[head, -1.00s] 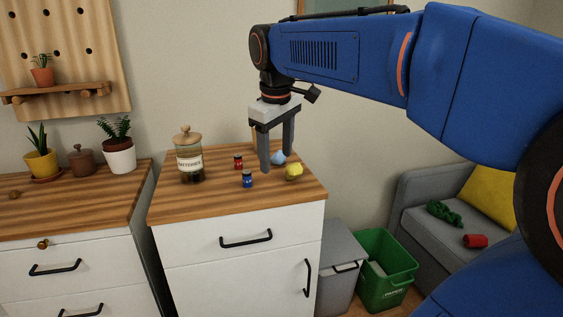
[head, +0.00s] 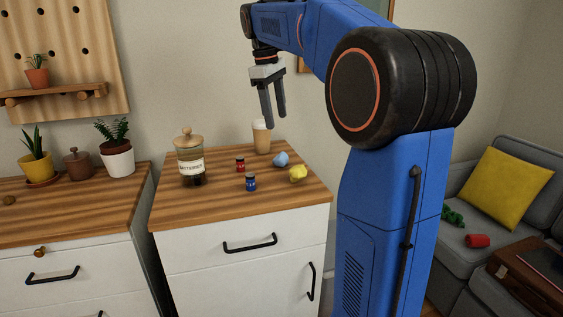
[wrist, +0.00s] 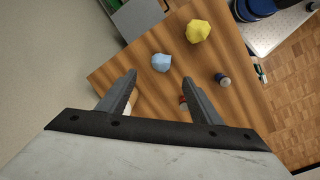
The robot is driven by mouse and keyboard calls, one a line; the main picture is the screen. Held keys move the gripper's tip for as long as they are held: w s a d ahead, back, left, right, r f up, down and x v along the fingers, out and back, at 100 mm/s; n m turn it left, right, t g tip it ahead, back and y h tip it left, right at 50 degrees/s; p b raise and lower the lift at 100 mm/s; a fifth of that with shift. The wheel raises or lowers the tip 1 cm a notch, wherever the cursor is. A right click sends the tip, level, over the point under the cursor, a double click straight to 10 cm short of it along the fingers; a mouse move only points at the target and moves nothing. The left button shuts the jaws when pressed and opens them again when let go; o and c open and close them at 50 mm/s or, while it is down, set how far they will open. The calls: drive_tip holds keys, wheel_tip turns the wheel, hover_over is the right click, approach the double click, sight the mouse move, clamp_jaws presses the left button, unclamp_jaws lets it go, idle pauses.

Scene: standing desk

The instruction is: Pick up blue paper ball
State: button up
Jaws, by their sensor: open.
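The blue paper ball (head: 281,159) lies on the wooden top of the white cabinet, behind the yellow paper ball (head: 298,173). In the wrist view the blue ball (wrist: 161,62) is beyond the fingertips, roughly midway between them, with the yellow ball (wrist: 198,31) to its upper right. My gripper (head: 274,122) is open and empty, pointing down above the back of the cabinet top. It also shows in the wrist view (wrist: 159,75), its two fingers apart and not touching the ball.
A paper cup (head: 261,137) stands at the back of the cabinet top (head: 215,204). A glass jar labelled batteries (head: 190,158) stands left. A red battery (head: 240,164) and a blue battery (head: 251,183) stand between. A grey sofa (head: 480,215) is at right.

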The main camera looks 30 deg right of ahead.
hover_over(281, 154)
drive_tip(key=f, duration=0.8)
drive_tip(key=shift+a, duration=0.25)
drive_tip(key=shift+w+d+f, duration=0.1)
drive_tip(key=shift+d+f, duration=0.05)
drive_tip(key=shift+f, duration=1.2)
drive_tip(key=shift+w+d+f, duration=0.1)
drive_tip(key=shift+f, duration=1.25)
drive_tip(key=c, duration=1.1)
drive_tip(key=shift+c, duration=0.2)
